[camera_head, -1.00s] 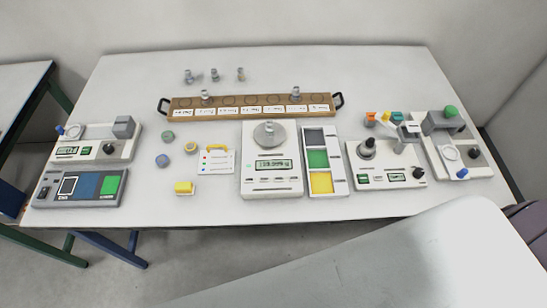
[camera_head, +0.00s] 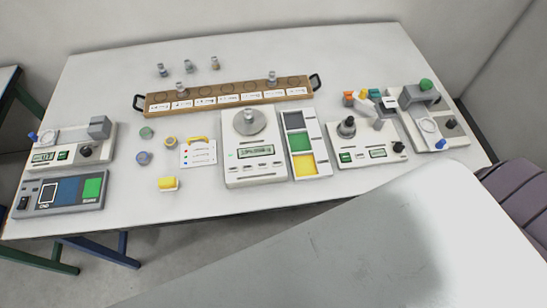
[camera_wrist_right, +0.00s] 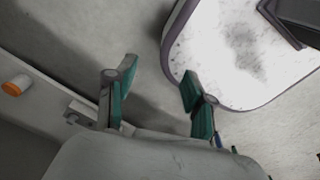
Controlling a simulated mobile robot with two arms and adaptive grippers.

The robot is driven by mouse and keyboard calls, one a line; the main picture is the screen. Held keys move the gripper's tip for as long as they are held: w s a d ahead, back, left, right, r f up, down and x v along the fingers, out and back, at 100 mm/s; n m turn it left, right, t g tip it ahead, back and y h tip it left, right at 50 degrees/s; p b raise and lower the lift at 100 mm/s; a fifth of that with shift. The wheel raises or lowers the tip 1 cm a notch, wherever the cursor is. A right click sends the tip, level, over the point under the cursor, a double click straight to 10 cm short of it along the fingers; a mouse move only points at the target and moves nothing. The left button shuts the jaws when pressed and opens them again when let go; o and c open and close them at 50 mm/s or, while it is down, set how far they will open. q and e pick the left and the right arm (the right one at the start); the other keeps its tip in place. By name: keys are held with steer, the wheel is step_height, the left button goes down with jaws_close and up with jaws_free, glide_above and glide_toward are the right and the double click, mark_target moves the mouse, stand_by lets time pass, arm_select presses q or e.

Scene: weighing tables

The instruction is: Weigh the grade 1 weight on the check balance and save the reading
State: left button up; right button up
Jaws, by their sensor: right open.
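Several small metal weights are in the head view. Three stand at the back left of the table, one of them this weight (camera_head: 215,63). Two more stand on the wooden rack (camera_head: 228,96) with labelled places, at its left (camera_head: 180,89) and right (camera_head: 271,78). I cannot read which is grade 1. My right gripper (camera_wrist_right: 158,80) is open and empty in the right wrist view, away from these things. My left gripper is not in view.
A tray with grey, green and yellow fields (camera_head: 304,144) touches or nearly touches the balance's right side. Other devices stand at right (camera_head: 366,150) and left (camera_head: 69,145).

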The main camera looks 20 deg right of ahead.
steer(key=shift+c, duration=0.3)
jaws_close()
stand_by(1.3)
